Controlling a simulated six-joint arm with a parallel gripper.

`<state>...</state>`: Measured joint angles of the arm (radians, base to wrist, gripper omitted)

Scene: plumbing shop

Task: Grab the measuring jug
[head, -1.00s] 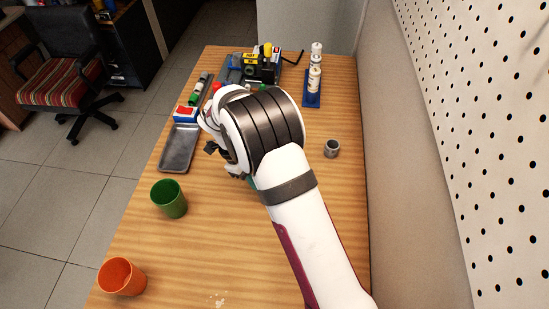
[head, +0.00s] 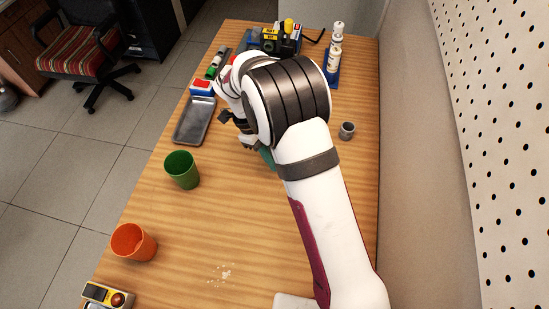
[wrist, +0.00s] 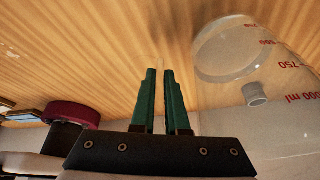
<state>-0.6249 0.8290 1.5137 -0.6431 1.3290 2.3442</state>
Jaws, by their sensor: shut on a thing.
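The measuring jug (wrist: 290,80) is clear with red volume marks. It stands at the right of the wrist view, right beside my fingers. My gripper (wrist: 160,78) has two green fingers with a narrow gap between them. It is shut on the jug, though the gripped part is hard to make out between the fingers. In the head view my arm hides the jug; only a bit of a green finger (head: 267,157) shows beneath the wrist.
A green cup (head: 182,170), an orange cup (head: 133,243) and a metal tray (head: 193,121) stand along the table's left side. A grey fitting (head: 347,130) is right of my wrist. White bottles (head: 335,48) stand at the back. A pegboard wall (head: 450,120) borders the right.

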